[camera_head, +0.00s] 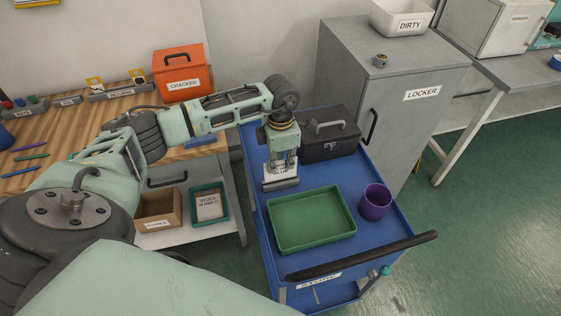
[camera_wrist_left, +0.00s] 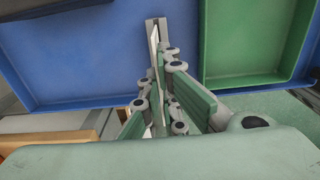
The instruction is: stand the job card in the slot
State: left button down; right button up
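The job card (camera_head: 279,171) is a white printed card, upright below my left gripper (camera_head: 281,163) in the head view. In the left wrist view the card (camera_wrist_left: 153,45) shows nearly edge-on as a thin pale strip. My left gripper (camera_wrist_left: 158,78) points down, with its fingers close on both sides of the card, and looks shut on it. The grey slot block (camera_head: 281,186) is on the blue cart, directly under the card; it also shows in the left wrist view (camera_wrist_left: 161,24). The card's lower edge is at the block; its depth in the slot is hidden. My right gripper is not in view.
The blue cart (camera_head: 262,237) also carries a green tray (camera_head: 310,220), a purple cup (camera_head: 375,202) and a dark toolbox (camera_head: 328,138) behind the slot block. A wooden bench (camera_head: 75,135) with an orange box (camera_head: 181,72) is left. A grey locker (camera_head: 400,75) stands behind.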

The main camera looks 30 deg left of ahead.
pick_arm(q)
jog(key=shift+r, duration=0.1)
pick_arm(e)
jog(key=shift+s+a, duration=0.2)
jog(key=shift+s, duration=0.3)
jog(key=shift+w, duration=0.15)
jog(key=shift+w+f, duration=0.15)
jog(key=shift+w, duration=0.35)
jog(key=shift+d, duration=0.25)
pick_arm(q)
jog(key=shift+f+b, duration=0.25)
jog(key=shift+b, duration=0.2)
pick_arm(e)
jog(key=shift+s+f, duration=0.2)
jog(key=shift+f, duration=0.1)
pick_arm(q)
jog(key=shift+f, duration=0.1)
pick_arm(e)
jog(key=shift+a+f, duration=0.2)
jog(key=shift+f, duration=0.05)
pick_arm(q)
jog(key=shift+f+b, duration=0.95)
jog(key=shift+b, duration=0.15)
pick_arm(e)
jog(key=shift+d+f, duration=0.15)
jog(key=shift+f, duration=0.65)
